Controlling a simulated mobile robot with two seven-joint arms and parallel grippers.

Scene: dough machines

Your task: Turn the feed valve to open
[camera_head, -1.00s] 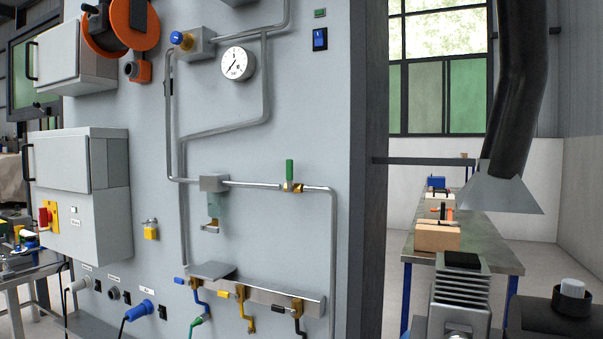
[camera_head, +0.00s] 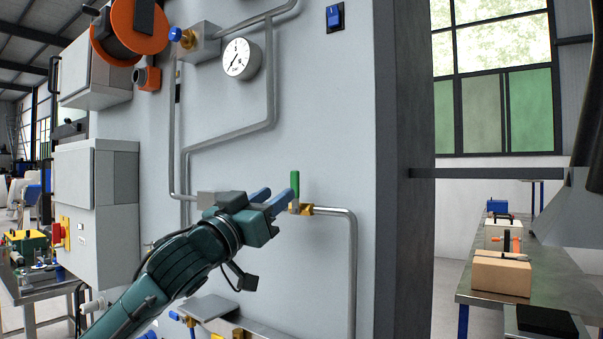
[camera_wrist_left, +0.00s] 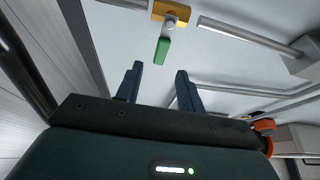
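The feed valve's green handle (camera_head: 295,184) stands upright on a brass body (camera_head: 304,208) in the pipe on the grey panel. My left gripper (camera_head: 281,200) reaches in from the left, with its blue fingers just left of the handle in the head view. In the left wrist view the gripper (camera_wrist_left: 158,82) is open and empty. The green handle (camera_wrist_left: 162,50) and brass valve body (camera_wrist_left: 170,12) lie beyond the fingertips, with a gap between. The left gripper and arm hide part of the pipe left of the valve. My right gripper is not in view.
A pressure gauge (camera_head: 240,58) and a blue-knobbed regulator (camera_head: 202,42) are above on the panel. A pipe (camera_head: 352,270) runs down right of the valve. A workbench (camera_head: 475,285) with boxes stands at the right, past the panel's edge.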

